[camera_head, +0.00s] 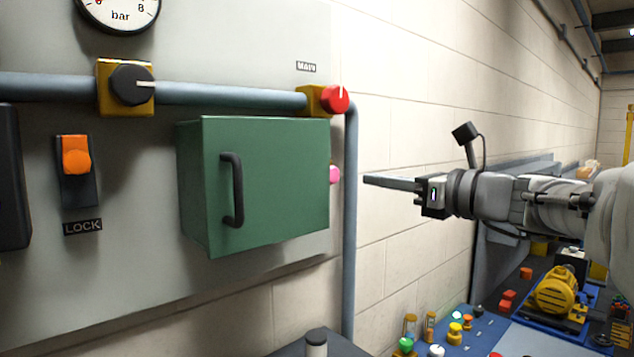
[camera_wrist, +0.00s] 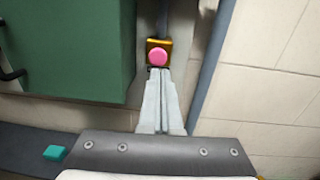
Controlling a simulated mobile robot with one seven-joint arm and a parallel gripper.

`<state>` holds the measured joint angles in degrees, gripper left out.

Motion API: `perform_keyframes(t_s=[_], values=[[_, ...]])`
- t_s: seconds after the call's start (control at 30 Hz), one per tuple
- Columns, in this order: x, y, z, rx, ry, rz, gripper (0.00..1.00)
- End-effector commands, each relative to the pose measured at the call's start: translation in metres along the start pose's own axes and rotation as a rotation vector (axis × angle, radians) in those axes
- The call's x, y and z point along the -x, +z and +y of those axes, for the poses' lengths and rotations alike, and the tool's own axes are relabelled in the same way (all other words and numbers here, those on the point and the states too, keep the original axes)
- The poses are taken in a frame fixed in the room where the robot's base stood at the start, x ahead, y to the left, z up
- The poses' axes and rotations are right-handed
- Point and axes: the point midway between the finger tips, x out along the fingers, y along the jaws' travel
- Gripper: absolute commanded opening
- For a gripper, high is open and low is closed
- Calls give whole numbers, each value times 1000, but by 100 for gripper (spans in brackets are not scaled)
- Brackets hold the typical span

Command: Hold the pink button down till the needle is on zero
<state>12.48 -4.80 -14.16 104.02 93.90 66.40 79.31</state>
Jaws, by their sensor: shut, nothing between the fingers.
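The pink button (camera_head: 335,174) peeks out past the right edge of the green box, mostly hidden by it. In the wrist view the pink button (camera_wrist: 158,57) is a round cap on a yellow mount. My gripper (camera_head: 366,181) is shut and empty, its fingers pointing left at the button's height, with a gap between tips and button in the head view. In the wrist view my gripper's tips (camera_wrist: 160,71) appear just below the button's cap. The gauge (camera_head: 120,12) is cut off by the top edge; its needle is not visible.
The green box (camera_head: 275,185) with a dark handle stands out from the panel beside the button. A blue-grey pipe (camera_head: 350,230) runs down just right of it. A red knob (camera_head: 335,99) sits above, and an orange LOCK switch (camera_head: 77,158) at the left.

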Motion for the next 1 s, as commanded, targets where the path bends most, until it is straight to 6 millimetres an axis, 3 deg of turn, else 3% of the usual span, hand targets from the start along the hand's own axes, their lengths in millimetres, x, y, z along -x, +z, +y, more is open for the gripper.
perform_keyframes(t_s=[0.2, 0.4, 0.83, 0.93, 1.0], values=[[43, -2, -1, -1, -3, 1, 0], [61, -1, 0, -1, 0, 2, 0], [62, -4, 3, 13, 5, 14, 0], [58, -20, 19, 90, 29, 74, 0], [56, -40, 39, 195, 66, 149, 0]])
